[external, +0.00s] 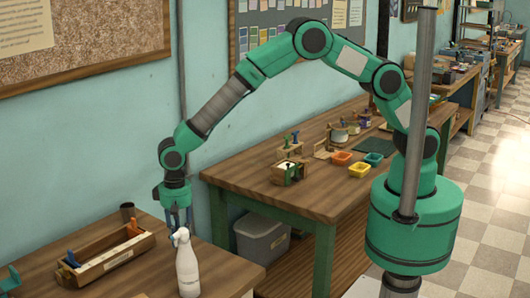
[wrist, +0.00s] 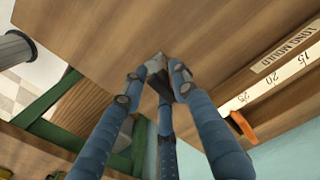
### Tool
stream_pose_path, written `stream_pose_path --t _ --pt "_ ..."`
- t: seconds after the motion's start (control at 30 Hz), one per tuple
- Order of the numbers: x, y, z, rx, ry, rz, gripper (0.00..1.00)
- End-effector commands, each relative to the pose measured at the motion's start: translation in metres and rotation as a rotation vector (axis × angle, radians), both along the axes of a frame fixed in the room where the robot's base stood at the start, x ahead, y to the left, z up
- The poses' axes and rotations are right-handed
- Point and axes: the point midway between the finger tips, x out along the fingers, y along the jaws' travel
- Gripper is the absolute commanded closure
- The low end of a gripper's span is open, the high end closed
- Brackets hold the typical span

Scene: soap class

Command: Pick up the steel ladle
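In the wrist view the fingertips come close together around a small grey piece (wrist: 156,63). I cannot tell whether this is the steel ladle or part of a fingertip. No ladle shows clearly in either view; the bottle partly hides the fingertips in the external view. The frames do not show whether the fingers are shut.
A long wooden loaf mould (external: 103,257) lies left of my gripper; its ruler edge (wrist: 270,82) and orange clamp (wrist: 243,127) show in the wrist view. A dark brown cup (external: 127,216) stands behind it. The bench's right edge and the wall are close.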

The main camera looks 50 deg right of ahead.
Motion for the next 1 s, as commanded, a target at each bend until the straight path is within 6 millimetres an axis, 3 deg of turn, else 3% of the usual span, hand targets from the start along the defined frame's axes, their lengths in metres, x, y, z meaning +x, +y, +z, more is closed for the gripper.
stream_pose_path --t 0.03,0.1,0.57,0.77,0.93,1.0 --pt "0.0 0.0 0.0 0.0 0.0 0.0 0.87" --pt "0.0 0.0 0.0 0.0 0.0 0.0 1.0" --pt "0.0 0.0 0.003 0.0 0.0 0.0 1.0" --pt "0.0 0.0 0.016 0.001 0.0 0.0 1.0" --pt "0.0 0.001 0.039 0.002 0.0 0.0 1.0" --pt "-0.006 -0.007 0.038 -0.001 0.002 0.0 1.0"
